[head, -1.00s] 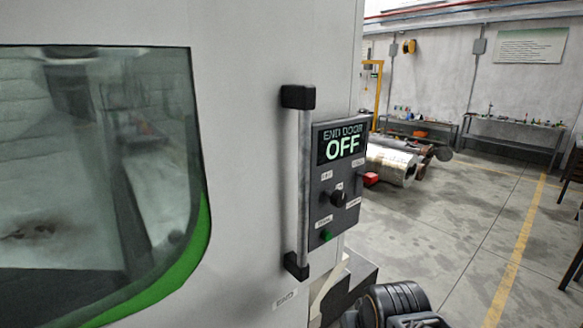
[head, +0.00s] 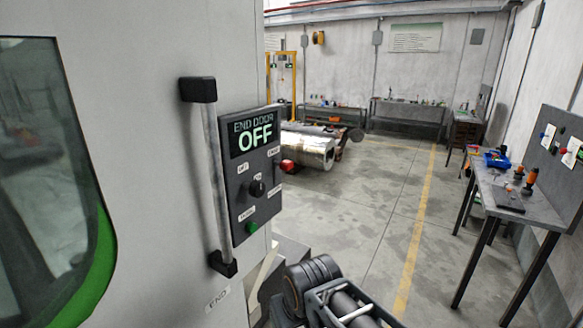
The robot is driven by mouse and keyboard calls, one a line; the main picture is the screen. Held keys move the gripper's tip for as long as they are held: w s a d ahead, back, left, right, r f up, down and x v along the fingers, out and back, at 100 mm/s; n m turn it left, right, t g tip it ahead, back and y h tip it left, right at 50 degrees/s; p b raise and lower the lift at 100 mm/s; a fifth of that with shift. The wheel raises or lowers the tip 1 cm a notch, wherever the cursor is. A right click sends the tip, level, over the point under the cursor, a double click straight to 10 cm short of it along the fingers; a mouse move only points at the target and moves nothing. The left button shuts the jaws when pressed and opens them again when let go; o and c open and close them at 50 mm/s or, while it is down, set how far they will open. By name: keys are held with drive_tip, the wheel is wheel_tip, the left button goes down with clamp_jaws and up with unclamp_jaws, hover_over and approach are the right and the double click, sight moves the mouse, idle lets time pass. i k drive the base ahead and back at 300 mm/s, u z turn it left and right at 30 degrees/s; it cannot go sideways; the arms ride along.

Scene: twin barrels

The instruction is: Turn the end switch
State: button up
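The control panel (head: 236,208) is a dark box on the edge of the light grey machine, right of the door handle. Its display (head: 254,134) reads "END DOOR OFF" in pale green. Below the display sits a black rotary switch knob (head: 257,188) with small white labels around it. A green button (head: 252,228) is under the knob. Part of my arm shows at the bottom centre, below and right of the panel. My gripper's fingers cannot be made out.
A vertical door handle (head: 212,170) with black end mounts stands close beside the panel on the left. A workbench with tools (head: 520,208) stands at the right. Metal cylinders (head: 305,150) lie on the floor behind. The floor between (head: 370,210) is clear.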

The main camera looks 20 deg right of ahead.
sight(257, 188)
drive_tip(key=k, duration=1)
drive_tip(key=u, duration=0.65)
drive_tip(key=i, duration=1.05)
drive_tip(key=z, duration=0.65)
